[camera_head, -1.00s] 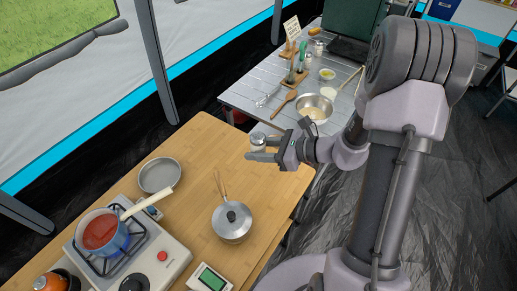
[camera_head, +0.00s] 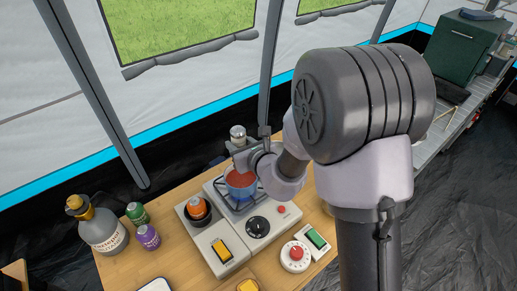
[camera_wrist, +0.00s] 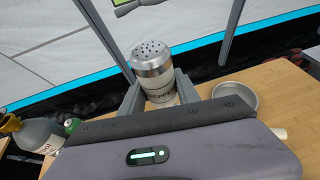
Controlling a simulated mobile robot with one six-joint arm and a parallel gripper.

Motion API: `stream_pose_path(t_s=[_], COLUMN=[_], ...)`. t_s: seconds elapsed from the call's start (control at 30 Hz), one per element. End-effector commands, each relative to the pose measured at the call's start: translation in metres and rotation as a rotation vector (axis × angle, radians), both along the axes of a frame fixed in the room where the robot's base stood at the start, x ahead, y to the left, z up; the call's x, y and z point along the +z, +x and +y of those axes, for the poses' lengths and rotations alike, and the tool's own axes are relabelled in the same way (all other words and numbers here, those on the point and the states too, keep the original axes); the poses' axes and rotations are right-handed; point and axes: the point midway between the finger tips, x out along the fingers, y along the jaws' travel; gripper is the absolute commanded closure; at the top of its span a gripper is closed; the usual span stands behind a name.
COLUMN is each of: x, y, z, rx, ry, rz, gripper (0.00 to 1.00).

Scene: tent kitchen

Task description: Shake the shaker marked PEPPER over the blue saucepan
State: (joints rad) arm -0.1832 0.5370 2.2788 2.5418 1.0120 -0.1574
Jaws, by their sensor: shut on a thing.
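My gripper (camera_head: 241,147) is shut on the shaker (camera_head: 238,133) and holds it raised at the back of the stove. The blue saucepan (camera_head: 240,191) sits on the stove with red contents. The shaker appears above or just behind it; the exact offset is unclear. My arm covers the saucepan's right side.
The stove (camera_head: 236,232) stands on the wooden table (camera_head: 180,270). A large bottle (camera_head: 103,232), a green can (camera_head: 137,214) and a purple can (camera_head: 149,237) are at left. A red-and-white dial (camera_head: 295,256) is in front. A grey pan (camera_wrist: 237,97) shows in the wrist view.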

Motion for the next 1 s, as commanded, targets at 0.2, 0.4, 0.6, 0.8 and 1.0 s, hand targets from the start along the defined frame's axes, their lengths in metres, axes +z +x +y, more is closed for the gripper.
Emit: stream_pose_path(t_s=[0.2, 0.4, 0.6, 0.8, 1.0], x=[-0.005, -0.037, -0.042, -0.03, -0.022], y=[-0.005, -0.018, -0.024, -0.021, -0.02], z=[0.013, 0.039, 0.052, 0.047, 0.044], rx=[-0.019, -0.016, -0.017, -0.014, -0.011], ry=[0.231, 0.79, 1.166, 1.698, 2.023], rz=[0.114, 0.378, 0.556, 0.813, 0.968], gripper=[1.0, 1.0, 1.0, 1.0, 1.0])
